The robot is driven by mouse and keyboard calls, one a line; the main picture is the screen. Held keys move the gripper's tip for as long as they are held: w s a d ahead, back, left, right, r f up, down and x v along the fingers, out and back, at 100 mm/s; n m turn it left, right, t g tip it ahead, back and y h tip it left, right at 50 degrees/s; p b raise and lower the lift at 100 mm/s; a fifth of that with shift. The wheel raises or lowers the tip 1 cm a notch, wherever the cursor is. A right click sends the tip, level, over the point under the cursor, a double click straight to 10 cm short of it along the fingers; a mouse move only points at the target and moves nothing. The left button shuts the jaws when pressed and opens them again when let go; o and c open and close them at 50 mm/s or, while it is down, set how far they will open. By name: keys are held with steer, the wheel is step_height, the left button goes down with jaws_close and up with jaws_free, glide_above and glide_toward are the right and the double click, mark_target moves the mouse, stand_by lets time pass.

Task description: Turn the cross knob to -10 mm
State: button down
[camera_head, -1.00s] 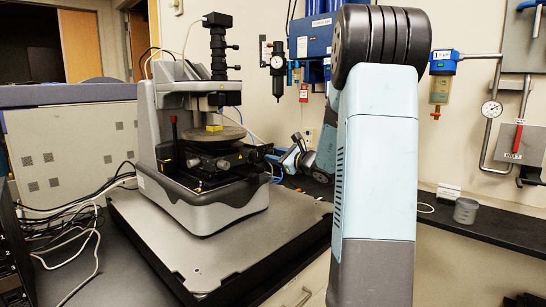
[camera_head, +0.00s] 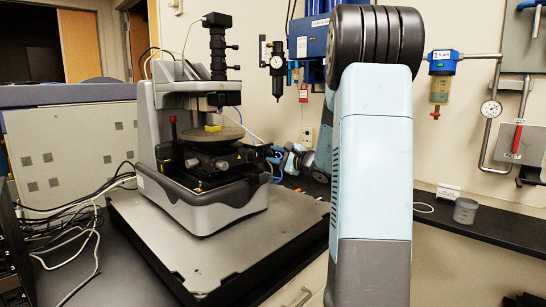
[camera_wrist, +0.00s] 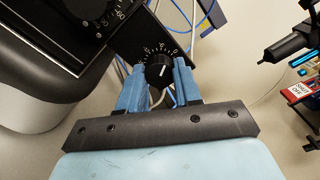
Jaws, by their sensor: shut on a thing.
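The cross knob (camera_wrist: 158,76) is a round black knob with a white pointer line, in front of a dark plate with a white printed scale. In the wrist view my gripper (camera_wrist: 158,84) has its two blue fingers on either side of the knob, shut on it. The pointer line leans up and slightly right; the scale numbers are too small to read. In the head view the stylus profiler (camera_head: 205,150) stands on a grey platform, and my arm reaches to its right side. The knob and fingertips are too small or hidden to make out there.
Another dark dial plate (camera_wrist: 95,12) shows at the upper left of the wrist view. Blue and grey cables (camera_wrist: 205,22) run behind the knob. A gauge and valve assembly (camera_wrist: 292,50) is at the right. The grey platform (camera_head: 225,260) has bare room in front of the profiler.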

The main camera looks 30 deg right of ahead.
steer(key=shift+n, duration=1)
steer(key=n, duration=0.7)
steer(key=c, duration=0.8)
jaws_free()
steer(key=shift+v, duration=4.05)
